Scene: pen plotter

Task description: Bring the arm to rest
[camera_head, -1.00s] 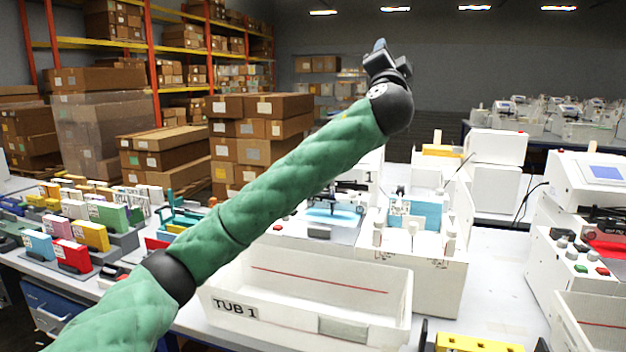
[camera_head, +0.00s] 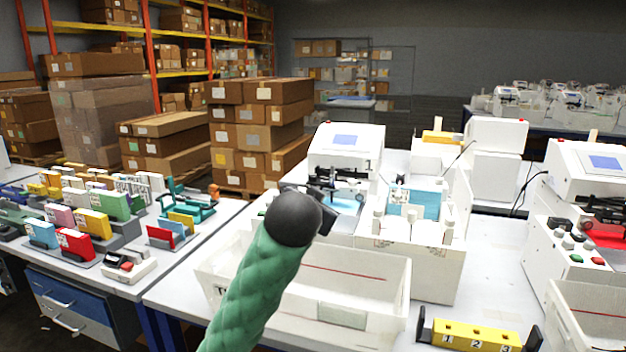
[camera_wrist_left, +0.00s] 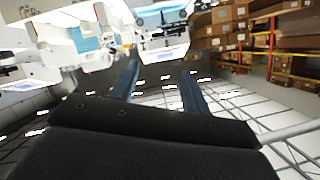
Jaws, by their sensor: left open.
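My left arm comes up from the bottom in a green sleeve (camera_head: 255,290) with a black wrist (camera_head: 292,217). My left gripper (camera_wrist_left: 160,84) shows two blue fingers standing apart in the left wrist view, with nothing between them. In the head view the gripper is mostly hidden behind the wrist, and only dark parts of it show. It is in front of the plotter station "1" and above the white tub in that picture; its height over the tub cannot be told. My right gripper is not in view.
The white tub (camera_head: 385,318) stands on the table behind my sleeve. The white plotter (camera_head: 345,145) is behind it. A yellow numbered block (camera_head: 475,337) is at the front right. Coloured blocks and holders, including a red one (camera_head: 75,247), fill the left bench. Cardboard boxes (camera_head: 245,135) stand behind.

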